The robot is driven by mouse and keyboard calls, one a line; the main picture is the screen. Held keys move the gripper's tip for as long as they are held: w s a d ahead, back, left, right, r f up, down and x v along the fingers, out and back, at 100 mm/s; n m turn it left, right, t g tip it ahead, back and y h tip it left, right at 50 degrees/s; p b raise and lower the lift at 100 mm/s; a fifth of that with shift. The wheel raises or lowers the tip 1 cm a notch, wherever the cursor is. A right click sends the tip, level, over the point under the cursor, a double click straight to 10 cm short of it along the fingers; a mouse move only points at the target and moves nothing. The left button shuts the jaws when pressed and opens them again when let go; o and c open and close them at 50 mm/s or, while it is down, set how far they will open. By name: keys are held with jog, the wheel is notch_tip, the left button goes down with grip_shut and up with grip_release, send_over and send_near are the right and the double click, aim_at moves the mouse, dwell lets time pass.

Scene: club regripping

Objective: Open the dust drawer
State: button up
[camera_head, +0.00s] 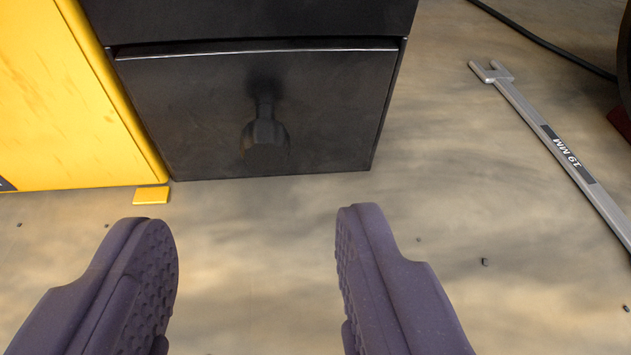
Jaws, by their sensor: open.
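The dust drawer (195,115) is a black front panel low on a black cabinet, with a pale line along its top edge. It looks closed. A black knob (265,140) on a short stem stands out from the middle of its front. My gripper (255,220) has two dark purple fingers with bumpy inner pads. It is open and empty, its fingers wide apart at the lower part of the view. The knob shows between and beyond the fingertips, and nothing touches it.
A yellow cabinet (65,100) with a small yellow foot (151,195) stands against the drawer's left side. A grey wrench (560,150) marked 19 MM lies at the right. A black cable (540,38) runs at the upper right. Small dark bits (484,262) dot the surface.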

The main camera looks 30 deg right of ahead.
aim_at(265, 151)
jog(key=b+x, duration=0.2)
jog(key=x, duration=0.4)
jog(key=shift+w+d+f, duration=0.1)
jog(key=shift+w+f, duration=0.15)
jog(key=shift+f, duration=0.1)
jog(key=shift+w+d+f+b, duration=0.15)
jog(key=shift+w+b, duration=0.15)
jog(key=shift+w, duration=0.2)
jog(key=shift+c, duration=0.5)
jog(key=shift+s, duration=0.1)
grip_shut()
